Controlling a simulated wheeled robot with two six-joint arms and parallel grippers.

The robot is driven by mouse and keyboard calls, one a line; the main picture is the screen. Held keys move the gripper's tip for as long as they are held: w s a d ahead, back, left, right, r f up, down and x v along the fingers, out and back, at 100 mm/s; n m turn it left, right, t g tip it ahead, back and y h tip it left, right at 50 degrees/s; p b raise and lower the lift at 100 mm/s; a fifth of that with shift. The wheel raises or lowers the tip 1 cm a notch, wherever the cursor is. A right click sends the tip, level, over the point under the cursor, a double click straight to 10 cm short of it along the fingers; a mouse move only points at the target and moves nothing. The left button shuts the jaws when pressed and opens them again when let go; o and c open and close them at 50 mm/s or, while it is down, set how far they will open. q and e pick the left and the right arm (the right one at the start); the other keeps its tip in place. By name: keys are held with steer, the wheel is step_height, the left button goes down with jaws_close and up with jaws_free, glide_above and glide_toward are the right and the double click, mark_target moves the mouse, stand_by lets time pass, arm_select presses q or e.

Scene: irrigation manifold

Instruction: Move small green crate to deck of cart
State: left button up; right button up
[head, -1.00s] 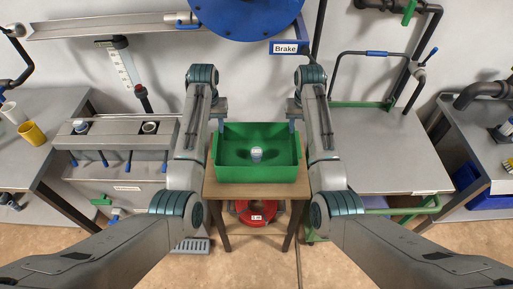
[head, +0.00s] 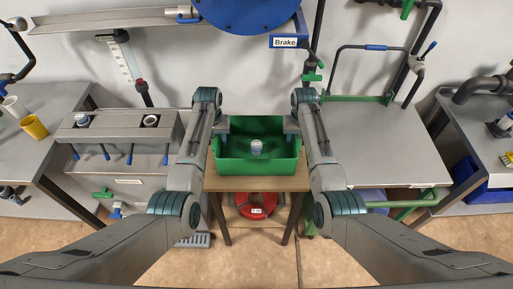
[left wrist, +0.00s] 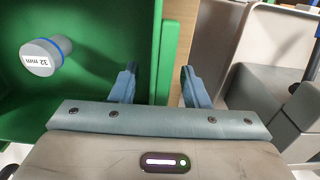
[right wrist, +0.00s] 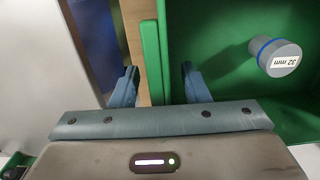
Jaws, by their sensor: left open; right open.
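The small green crate (head: 258,168) stands on a small wooden table (head: 260,184) between my arms. A grey fitting with a blue ring, marked 32 mm (left wrist: 42,57), is inside it; it also shows in the right wrist view (right wrist: 278,57). My left gripper (left wrist: 157,87) is open, with one finger inside the crate and one outside its left wall. My right gripper (right wrist: 158,86) is open and straddles the right wall the same way. The cart (head: 375,150), with a bare grey deck and green frame, stands to the right.
A bench with a grey manifold box (head: 120,130) is at the left. A handle with a blue grip (head: 376,47) rises at the cart's back. A red reel (head: 256,205) sits under the wooden table. A right-hand bench (head: 480,140) carries pipework.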

arm_select(q)
steer(key=shift+f, duration=0.4)
arm_select(e)
steer(key=shift+f, duration=0.4)
arm_select(q)
steer(key=shift+c, duration=0.2)
arm_select(e)
steer(key=shift+c, duration=0.2)
arm_select(q)
jaws_close()
arm_select(e)
jaws_close()
arm_select(q)
steer(key=shift+r, duration=0.25)
arm_select(e)
steer(key=shift+r, duration=0.25)
